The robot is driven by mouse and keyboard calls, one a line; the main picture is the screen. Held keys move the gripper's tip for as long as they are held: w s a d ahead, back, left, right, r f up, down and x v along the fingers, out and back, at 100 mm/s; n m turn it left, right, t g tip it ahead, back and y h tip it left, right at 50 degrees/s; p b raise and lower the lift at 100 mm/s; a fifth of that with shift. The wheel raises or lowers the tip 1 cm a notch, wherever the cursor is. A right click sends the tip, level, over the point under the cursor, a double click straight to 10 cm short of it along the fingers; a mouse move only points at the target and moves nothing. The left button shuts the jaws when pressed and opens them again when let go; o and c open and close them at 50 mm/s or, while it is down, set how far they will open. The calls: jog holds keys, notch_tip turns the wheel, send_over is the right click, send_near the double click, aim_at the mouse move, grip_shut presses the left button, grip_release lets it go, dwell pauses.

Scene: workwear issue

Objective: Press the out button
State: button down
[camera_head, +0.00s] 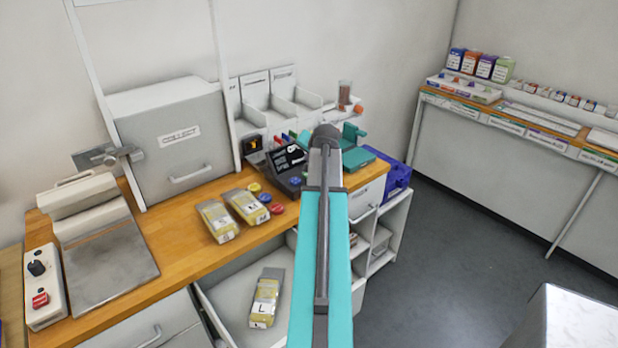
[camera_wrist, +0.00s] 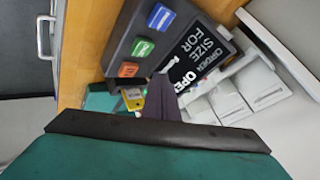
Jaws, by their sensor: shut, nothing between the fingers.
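A dark console (camera_head: 285,165) stands on the wooden counter. It also shows in the wrist view (camera_wrist: 118,42), with a blue button (camera_wrist: 162,17), a green button (camera_wrist: 143,47) and an orange button (camera_wrist: 128,69) in a row. The button labels are too small to read, so I cannot tell which is the out button. My gripper (camera_wrist: 158,84) is shut and empty in the wrist view. Its tip appears near the console's edge, close to the orange button; I cannot tell whether it touches. In the head view my arm hides the gripper.
Yellow, blue and red discs (camera_head: 277,208) lie in front of the console, beside two packets (camera_head: 246,206). An open drawer below holds a packet marked L (camera_head: 266,297). A blue crate (camera_head: 397,180) and teal item (camera_head: 355,158) are at the counter's right end.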

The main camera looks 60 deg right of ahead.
jog(key=shift+f+b, duration=0.75)
jog(key=shift+f, duration=0.95)
jog(key=shift+f, duration=0.2)
dwell(0.8)
jog(key=shift+f+b, duration=0.25)
jog(key=shift+b, duration=0.05)
jog(key=shift+f+b, duration=0.3)
jog(key=shift+f, duration=0.2)
dwell(1.1)
jog(key=shift+r, duration=0.1)
dwell(0.3)
jog(key=shift+r+p, duration=0.5)
jog(key=shift+r, duration=0.35)
jog(key=shift+r, duration=0.1)
jog(key=shift+r+p, duration=1.35)
jog(key=shift+r, duration=1.05)
